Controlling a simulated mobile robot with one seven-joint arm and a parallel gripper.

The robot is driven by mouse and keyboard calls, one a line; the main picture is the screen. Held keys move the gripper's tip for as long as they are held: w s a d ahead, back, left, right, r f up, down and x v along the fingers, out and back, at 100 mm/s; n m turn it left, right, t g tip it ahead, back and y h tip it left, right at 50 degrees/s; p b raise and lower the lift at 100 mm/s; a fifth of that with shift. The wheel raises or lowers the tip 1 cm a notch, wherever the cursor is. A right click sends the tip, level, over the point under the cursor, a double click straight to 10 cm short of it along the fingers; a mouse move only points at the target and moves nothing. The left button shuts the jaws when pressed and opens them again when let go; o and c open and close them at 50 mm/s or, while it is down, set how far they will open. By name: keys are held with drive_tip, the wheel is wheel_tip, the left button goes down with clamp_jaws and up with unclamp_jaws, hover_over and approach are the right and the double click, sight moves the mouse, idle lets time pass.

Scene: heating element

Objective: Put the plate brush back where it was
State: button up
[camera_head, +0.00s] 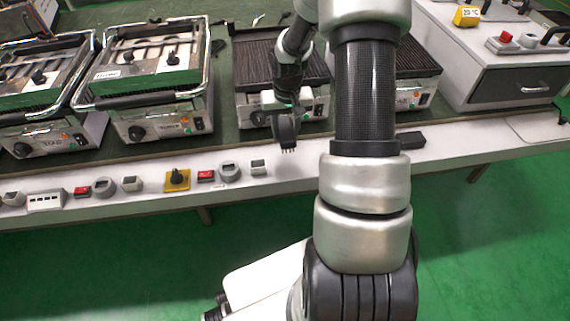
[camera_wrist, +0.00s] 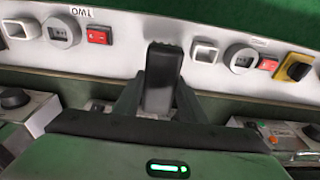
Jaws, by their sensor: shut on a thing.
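The plate brush (camera_head: 286,128) is dark, with short bristles pointing down at its lower end in the head view. My gripper (camera_head: 284,106) is shut on it and holds it in front of the middle grill, above the light front ledge. In the wrist view the brush (camera_wrist: 162,72) stands out as a black block between the fingers of my gripper (camera_wrist: 158,100). It overlaps the control panel there. The part of the brush inside the fingers is hidden.
Ridged open grills (camera_head: 260,62) are behind my gripper. The front ledge (camera_head: 300,175) carries switches and dials, including a yellow-based knob (camera_head: 177,179). A black block (camera_head: 411,140) lies right of my arm. A drawer unit (camera_head: 505,85) stands at the right.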

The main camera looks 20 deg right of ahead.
wheel_tip(320, 180, down, 10)
drive_tip(key=b, duration=0.2)
drive_tip(key=shift+r+b, duration=0.15)
drive_tip(key=shift+b, duration=0.2)
drive_tip(key=o, duration=1.1)
drive_tip(key=shift+f, duration=0.2)
drive_tip(key=shift+r, duration=0.1)
drive_tip(key=r+p, duration=0.1)
drive_tip(key=r, duration=0.3)
drive_tip(key=s+r+p, duration=0.1)
drive_tip(key=r, duration=0.3)
drive_tip(key=r+p, duration=0.1)
drive_tip(key=r, duration=0.3)
drive_tip(key=shift+s+a, duration=0.2)
drive_tip(key=shift+r, duration=0.1)
